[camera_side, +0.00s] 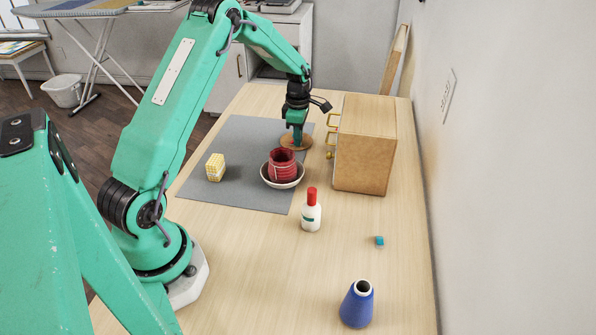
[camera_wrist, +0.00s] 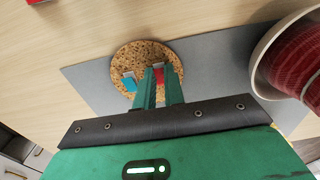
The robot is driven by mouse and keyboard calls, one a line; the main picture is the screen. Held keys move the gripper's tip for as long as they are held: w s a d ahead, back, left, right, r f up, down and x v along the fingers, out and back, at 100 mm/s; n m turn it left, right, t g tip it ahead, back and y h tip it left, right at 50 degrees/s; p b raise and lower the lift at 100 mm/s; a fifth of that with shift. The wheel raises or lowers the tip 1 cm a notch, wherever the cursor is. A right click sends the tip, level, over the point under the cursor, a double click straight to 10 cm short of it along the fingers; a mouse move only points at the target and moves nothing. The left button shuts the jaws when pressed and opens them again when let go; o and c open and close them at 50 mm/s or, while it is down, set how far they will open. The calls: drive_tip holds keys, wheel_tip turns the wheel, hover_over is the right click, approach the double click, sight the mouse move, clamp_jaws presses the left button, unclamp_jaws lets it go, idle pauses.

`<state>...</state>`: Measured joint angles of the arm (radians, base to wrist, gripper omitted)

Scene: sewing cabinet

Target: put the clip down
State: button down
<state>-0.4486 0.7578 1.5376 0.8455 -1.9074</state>
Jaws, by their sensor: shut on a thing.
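My gripper (camera_side: 297,140) is at the round cork mat (camera_side: 310,143), pointing down. In the wrist view my gripper (camera_wrist: 160,68) is shut on a small red clip (camera_wrist: 169,75), which shows between and beside the fingertips. The cork mat (camera_wrist: 150,50) lies under it. I cannot tell whether the red clip touches the mat. A blue clip (camera_wrist: 129,82) lies on the mat, left of the fingers in the wrist view. In the side view the fingers and arm hide the red clip.
A white bowl (camera_side: 269,180) holding a dark red roll (camera_side: 282,164) stands close to the mat. A wooden drawer box (camera_side: 366,150) with brass handles stands to the right. A yellow block (camera_side: 215,167), glue bottle (camera_side: 311,213), teal clip (camera_side: 379,241) and blue thread cone (camera_side: 357,305) are farther off.

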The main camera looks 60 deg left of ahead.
drive_tip(key=c, duration=1.5)
unclamp_jaws()
wheel_tip(320, 180, up, 12)
drive_tip(key=shift+r, duration=0.15)
drive_tip(key=shift+r, duration=0.1)
